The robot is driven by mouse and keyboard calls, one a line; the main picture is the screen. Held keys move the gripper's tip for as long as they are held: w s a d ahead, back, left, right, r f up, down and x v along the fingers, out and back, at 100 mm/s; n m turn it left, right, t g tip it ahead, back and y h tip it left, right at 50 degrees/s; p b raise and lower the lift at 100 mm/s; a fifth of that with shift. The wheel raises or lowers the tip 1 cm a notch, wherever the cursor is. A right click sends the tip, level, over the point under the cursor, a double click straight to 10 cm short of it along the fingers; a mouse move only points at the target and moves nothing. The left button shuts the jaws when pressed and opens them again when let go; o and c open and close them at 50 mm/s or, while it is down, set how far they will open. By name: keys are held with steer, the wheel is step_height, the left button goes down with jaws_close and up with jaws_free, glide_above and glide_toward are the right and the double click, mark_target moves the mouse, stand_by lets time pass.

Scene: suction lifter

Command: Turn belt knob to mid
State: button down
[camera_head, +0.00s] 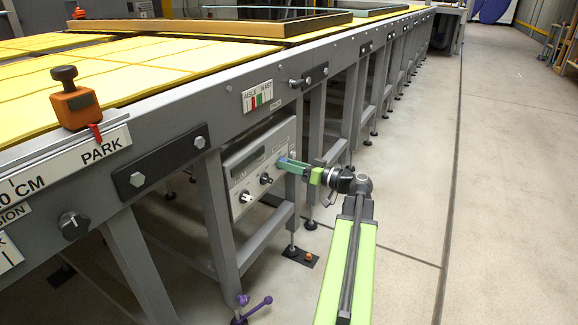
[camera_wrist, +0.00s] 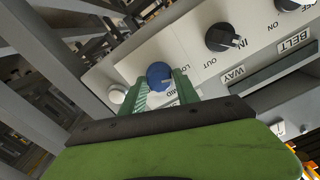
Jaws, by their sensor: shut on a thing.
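In the wrist view a round blue knob (camera_wrist: 158,73) sits on the pale control panel (camera_wrist: 190,52), with the letters "LO" and part of another word beside it. The two green fingers of my gripper (camera_wrist: 160,84) stand on either side of the knob and are shut on it. A light line shows on the knob, but its exact setting I cannot tell. In the head view my gripper (camera_head: 283,163) reaches the right end of the control box (camera_head: 238,162) under the table, and its fingers hide most of the knob.
A black knob (camera_wrist: 222,37) marked "IN" and "OUT" is near the blue one, and a white button (camera_wrist: 117,93) is at its left. "BELT" and "WAY" labels are on the panel. Table legs (camera_head: 334,150) stand close by. The aisle floor (camera_head: 500,180) at right is clear.

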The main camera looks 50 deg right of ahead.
steer(key=shift+m, duration=0.3)
steer(key=m, duration=1.2)
steer(key=shift+f+m, duration=0.15)
steer(key=shift+m, duration=0.25)
steer(key=c, duration=1)
jaws_free()
steer(key=shift+d, duration=0.1)
